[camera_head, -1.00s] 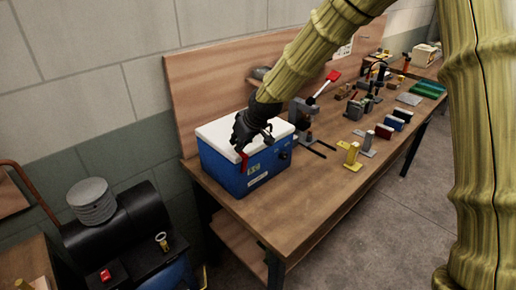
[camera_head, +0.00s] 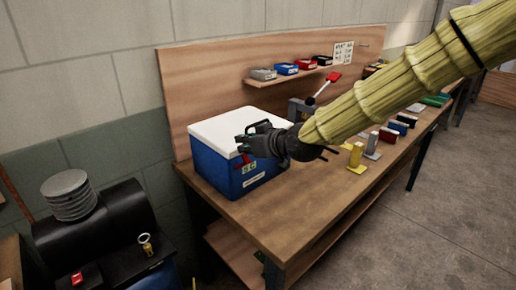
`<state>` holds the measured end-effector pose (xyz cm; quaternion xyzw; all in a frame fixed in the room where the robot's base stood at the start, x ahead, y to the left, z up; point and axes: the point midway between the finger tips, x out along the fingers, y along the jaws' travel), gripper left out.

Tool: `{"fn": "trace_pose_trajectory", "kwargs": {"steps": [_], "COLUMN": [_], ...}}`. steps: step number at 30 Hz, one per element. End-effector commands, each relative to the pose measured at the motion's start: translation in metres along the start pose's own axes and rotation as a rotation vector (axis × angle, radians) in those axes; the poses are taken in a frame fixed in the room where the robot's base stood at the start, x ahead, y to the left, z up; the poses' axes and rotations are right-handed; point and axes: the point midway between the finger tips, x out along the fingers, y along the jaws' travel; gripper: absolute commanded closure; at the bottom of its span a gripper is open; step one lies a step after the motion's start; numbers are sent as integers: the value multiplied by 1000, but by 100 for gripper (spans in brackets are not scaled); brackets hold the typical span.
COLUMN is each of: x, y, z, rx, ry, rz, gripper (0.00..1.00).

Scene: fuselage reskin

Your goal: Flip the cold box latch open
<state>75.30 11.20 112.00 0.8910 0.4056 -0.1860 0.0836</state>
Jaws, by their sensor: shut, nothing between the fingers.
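The cold box (camera_head: 215,168) is blue with a white lid (camera_head: 226,125) and stands on the left end of the wooden bench. The lid is down. A red latch (camera_head: 244,158) shows on its front face, partly hidden by my gripper. My gripper (camera_head: 243,144) is shut and empty, at the front of the box near the lid's edge and the latch. I cannot tell whether it touches the latch, nor whether the latch is up or down.
The bench top (camera_head: 262,215) is bare in front of the box. A lever tool with a red handle (camera_head: 332,77) stands behind my arm. Yellow (camera_head: 356,156) and other coloured blocks stand to the right. A black tank (camera_head: 95,221) is at the lower left. A shelf (camera_head: 290,76) holds small bins.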

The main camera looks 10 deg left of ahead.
Motion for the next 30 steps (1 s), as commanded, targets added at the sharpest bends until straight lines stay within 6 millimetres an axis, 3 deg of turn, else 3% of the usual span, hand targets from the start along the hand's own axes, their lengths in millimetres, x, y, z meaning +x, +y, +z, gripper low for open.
{"fn": "trace_pose_trajectory", "kwargs": {"steps": [30], "x": [14], "y": [3], "z": [0], "rx": [1], "ry": [-2], "rz": [4], "gripper": [100]}}
